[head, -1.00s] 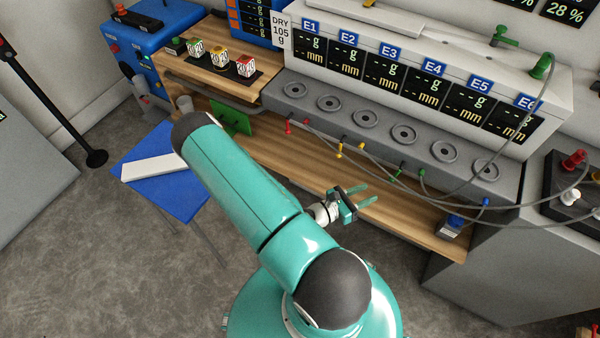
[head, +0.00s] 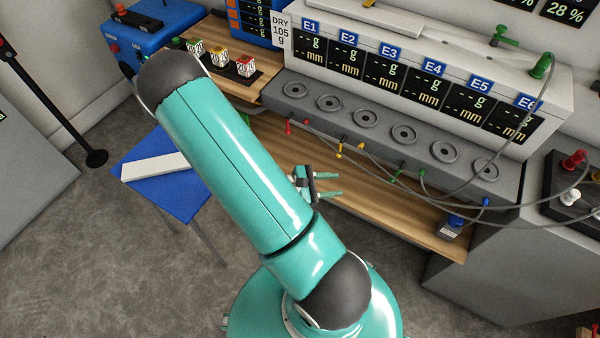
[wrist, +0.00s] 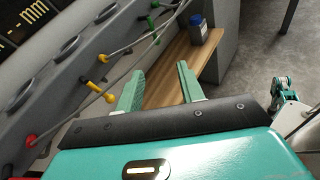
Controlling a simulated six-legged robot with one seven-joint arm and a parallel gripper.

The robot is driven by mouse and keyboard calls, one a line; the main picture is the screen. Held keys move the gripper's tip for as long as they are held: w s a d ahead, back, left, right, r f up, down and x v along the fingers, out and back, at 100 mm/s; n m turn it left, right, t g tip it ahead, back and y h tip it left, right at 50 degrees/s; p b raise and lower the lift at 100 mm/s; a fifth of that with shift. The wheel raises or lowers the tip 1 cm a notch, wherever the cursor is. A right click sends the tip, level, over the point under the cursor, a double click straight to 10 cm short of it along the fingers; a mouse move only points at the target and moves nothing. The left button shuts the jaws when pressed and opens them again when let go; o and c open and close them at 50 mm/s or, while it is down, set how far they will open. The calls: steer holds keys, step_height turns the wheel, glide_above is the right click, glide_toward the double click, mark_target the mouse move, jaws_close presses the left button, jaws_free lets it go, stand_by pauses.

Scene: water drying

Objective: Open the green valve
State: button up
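A green valve-like fitting with a handle (head: 504,37) sits on top of the white cabinet at the upper right. A green cylindrical fitting (head: 540,66) with a grey hose is to its right. Small green connectors (head: 398,174) also stick out of the front of the grey bench, and show in the wrist view (wrist: 152,40). My gripper (head: 338,199) is over the wooden shelf's front side, well away from the valve-like fitting. In the wrist view its two green fingers (wrist: 158,88) are apart with nothing between them.
Grey hoses run from red, yellow (head: 341,150) and green connectors across the bench front. A blue-capped bottle (head: 450,226) stands on the shelf's right end. A blue table (head: 185,196) with a white bar stands left. The floor at lower left is clear.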

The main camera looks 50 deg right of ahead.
steer(key=w+a+r+m+t+y, duration=0.1)
steer(key=w+a+r+m+y, duration=0.3)
steer(key=a+r, duration=0.3)
steer(key=shift+w+r+m+t+y, duration=0.3)
steer(key=shift+w+r+m+t, duration=0.15)
steer(key=shift+w, duration=0.15)
